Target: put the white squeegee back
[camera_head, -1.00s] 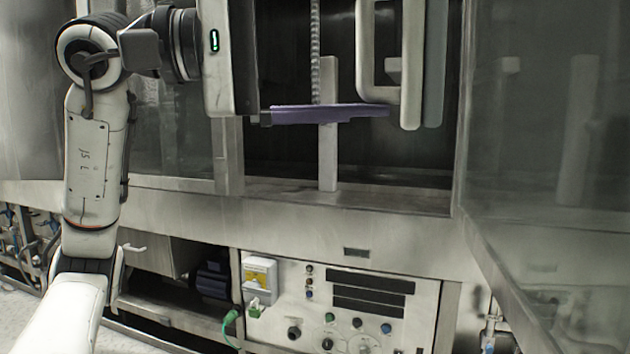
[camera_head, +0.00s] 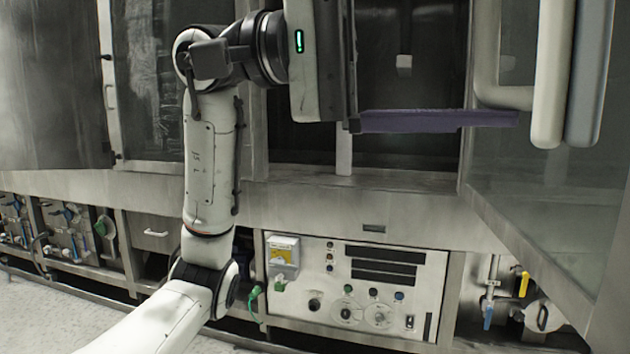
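My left gripper (camera_head: 435,75) is raised in front of the machine's opening, pointing right. Its lower purple-grey finger shows at the bottom end of the housing; the upper finger is outside the picture. The visible space above the lower finger is empty, so it looks wide open. A white piece with a loop-shaped bracket and a rounded upright bar (camera_head: 550,90), beside a grey bar (camera_head: 590,80), hangs into view at the upper right. It looks like the white squeegee. It is just past the fingertip; its top and whatever holds it are cut off. My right gripper is out of view.
The opening has a steel sill (camera_head: 400,178). An open glass door (camera_head: 545,215) stands at the right, behind the white piece. A control panel (camera_head: 350,290) with knobs is below. Valves and hoses line the lower left. Floor shows at the lower left.

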